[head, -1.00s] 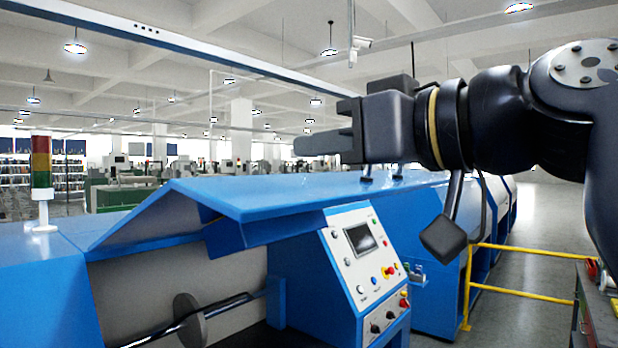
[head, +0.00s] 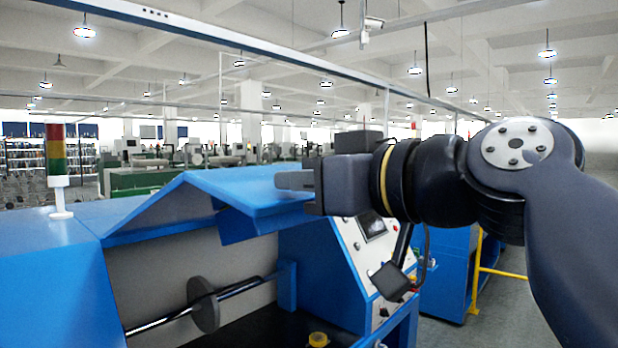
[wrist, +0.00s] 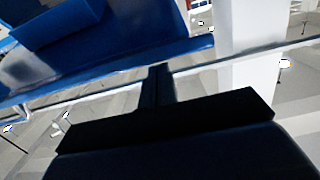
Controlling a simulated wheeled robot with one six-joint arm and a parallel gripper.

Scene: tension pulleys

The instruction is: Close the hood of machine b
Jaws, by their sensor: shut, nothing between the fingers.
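The blue hood (head: 235,190) of the machine in front of me is raised in the head view, with a bent front flap, above an open bay. No label shows, so I cannot tell if this is machine b. My gripper (head: 285,180) is shut and empty. It points left and overlaps the right end of the hood in the picture; I cannot tell whether it touches. In the wrist view the shut fingers (wrist: 157,75) point up toward a blue panel edge (wrist: 110,65), probably the hood.
A grey control panel (head: 365,245) stands right of the bay, partly behind my arm. A roller disc (head: 204,305) on a shaft sits inside the bay. A signal tower (head: 57,165) stands at left. A yellow rail (head: 480,275) and open floor lie at right.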

